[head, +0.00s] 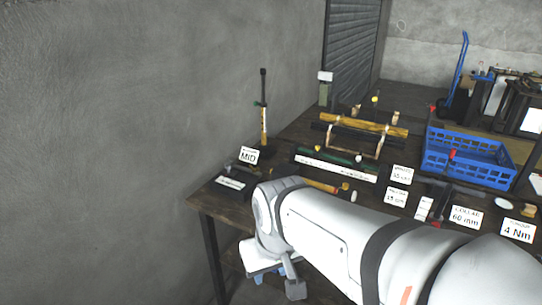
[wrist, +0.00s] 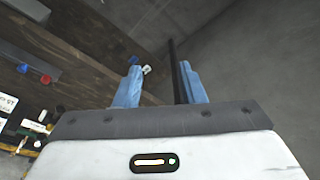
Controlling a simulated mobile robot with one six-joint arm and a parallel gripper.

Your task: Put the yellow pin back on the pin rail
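No yellow pin stands out for certain. A small yellow knob (head: 375,99) shows at the bench's far side, and a short yellow-and-red piece (head: 322,186) lies near the front, partly behind my arm. A dark green rail (head: 325,159) with a white label strip lies mid-bench; I cannot tell whether it is the pin rail. In the wrist view my gripper (wrist: 159,87) has two blue fingers spread apart with nothing held. A dark upright bar in the background shows between them. In the head view my gripper hangs low by the bench's front edge, mostly hidden by my arm.
The dark wooden bench (head: 222,200) holds a blue crate (head: 465,178), a rack of yellow bars (head: 365,125), several white label cards and a tall black-topped upright tool (head: 263,105). A grey wall stands at left. Red (wrist: 46,79) and blue (wrist: 23,68) knobs show in the wrist view.

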